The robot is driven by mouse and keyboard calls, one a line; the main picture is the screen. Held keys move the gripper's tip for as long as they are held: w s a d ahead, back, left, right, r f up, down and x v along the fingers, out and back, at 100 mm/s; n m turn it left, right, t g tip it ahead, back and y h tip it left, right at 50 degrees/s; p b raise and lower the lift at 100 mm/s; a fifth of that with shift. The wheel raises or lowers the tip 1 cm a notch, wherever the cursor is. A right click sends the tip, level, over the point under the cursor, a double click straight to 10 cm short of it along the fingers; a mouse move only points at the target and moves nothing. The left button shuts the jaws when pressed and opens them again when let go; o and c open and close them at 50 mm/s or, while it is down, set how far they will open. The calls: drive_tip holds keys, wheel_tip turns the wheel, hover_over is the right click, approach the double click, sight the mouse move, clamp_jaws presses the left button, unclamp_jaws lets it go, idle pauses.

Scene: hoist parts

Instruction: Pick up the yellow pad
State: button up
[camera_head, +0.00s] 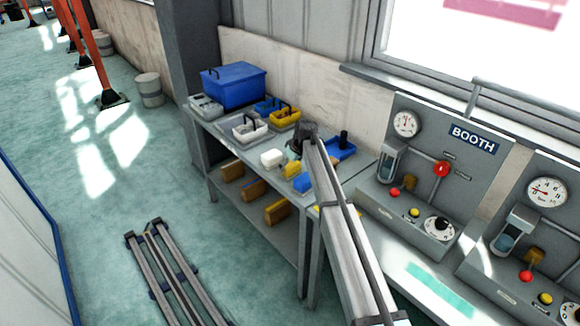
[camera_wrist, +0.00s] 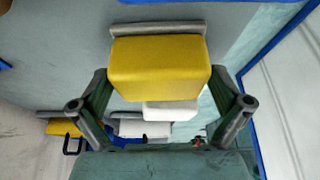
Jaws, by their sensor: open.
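The yellow pad (camera_wrist: 160,58) is a block with rounded edges, large in the middle of the wrist view. My gripper (camera_wrist: 159,78) is open, with one finger to the left of the pad and one to the right. Narrow gaps show between the fingers and the pad, so it is not gripped. In the head view, the yellow pad (camera_head: 291,169) is a small patch on the bench, partly hidden by my arm. My gripper (camera_head: 296,148) is just above it there, and its fingers are hard to make out.
A white block (camera_wrist: 170,111) lies close to the pad; it also shows in the head view (camera_head: 271,159). The bench (camera_head: 229,141) carries grey and yellow trays (camera_head: 285,119), a blue tray (camera_head: 341,149) and a blue box (camera_head: 233,86). Gauge panels (camera_head: 425,160) stand to the right.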

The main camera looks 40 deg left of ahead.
drive_tip(key=shift+a+f, duration=0.3)
drive_tip(key=shift+f, duration=0.35)
drive_tip(key=c, duration=1)
drive_tip(key=shift+r, duration=0.1)
wheel_tip(320, 180, up, 20)
drive_tip(key=b, duration=0.5)
